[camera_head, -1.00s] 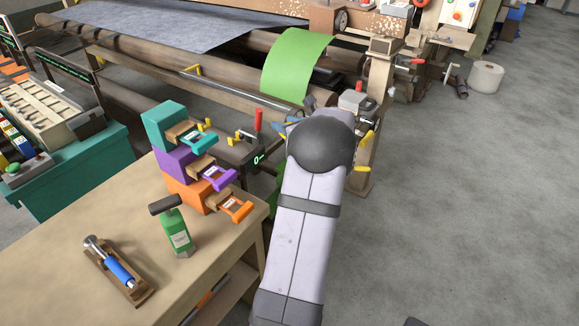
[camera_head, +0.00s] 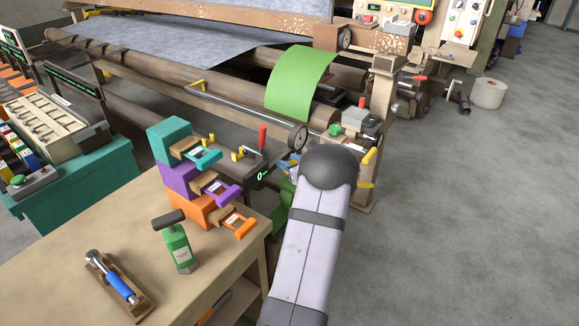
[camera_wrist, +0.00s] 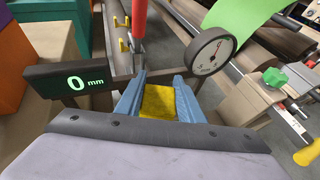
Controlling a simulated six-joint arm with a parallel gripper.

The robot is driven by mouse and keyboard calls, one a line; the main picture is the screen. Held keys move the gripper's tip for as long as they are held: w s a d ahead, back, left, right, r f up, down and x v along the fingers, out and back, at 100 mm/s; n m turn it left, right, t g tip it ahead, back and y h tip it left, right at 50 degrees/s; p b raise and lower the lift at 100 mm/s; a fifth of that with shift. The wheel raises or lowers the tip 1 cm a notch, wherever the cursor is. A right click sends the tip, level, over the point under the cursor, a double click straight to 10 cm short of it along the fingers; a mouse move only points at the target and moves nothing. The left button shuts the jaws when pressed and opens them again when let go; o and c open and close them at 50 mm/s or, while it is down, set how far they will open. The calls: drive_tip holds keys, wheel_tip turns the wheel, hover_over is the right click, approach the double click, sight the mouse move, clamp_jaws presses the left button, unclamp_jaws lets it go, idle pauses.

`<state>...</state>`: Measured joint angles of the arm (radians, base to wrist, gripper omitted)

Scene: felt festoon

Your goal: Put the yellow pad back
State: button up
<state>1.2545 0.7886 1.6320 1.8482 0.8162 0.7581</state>
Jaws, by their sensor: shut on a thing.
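My gripper (camera_wrist: 160,98) has its blue fingers shut on the yellow pad (camera_wrist: 159,103), which shows as a yellow patch between them in the wrist view. In the head view, my gripper (camera_head: 287,165) is mostly hidden behind my arm's dark round joint, and the pad cannot be made out. In the wrist view, the fingers are pointed at the machine frame, between a display reading 0 mm (camera_wrist: 75,82) on the left and a round dial gauge (camera_wrist: 211,53) on the right. I cannot tell whether the pad touches anything beyond the fingers.
A red-handled lever (camera_wrist: 139,20) stands just beyond the fingers. Teal (camera_head: 167,138), purple (camera_head: 178,178) and orange (camera_head: 190,209) drawer boxes, their drawers pulled out, are stacked on the bench (camera_head: 90,245). A green sheet (camera_head: 299,85) hangs over the rollers.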

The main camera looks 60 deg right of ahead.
wheel_tip(320, 180, down, 2)
drive_tip(key=shift+f+b, duration=0.65)
drive_tip(key=shift+b, duration=0.05)
drive_tip(key=o, duration=1)
drive_tip(key=shift+r, duration=0.15)
drive_tip(key=shift+r+p, duration=0.7)
drive_tip(key=shift+p, duration=0.3)
drive_tip(key=b+v, duration=0.2)
drive_tip(key=v, duration=1)
drive_tip(key=shift+d+f, duration=0.1)
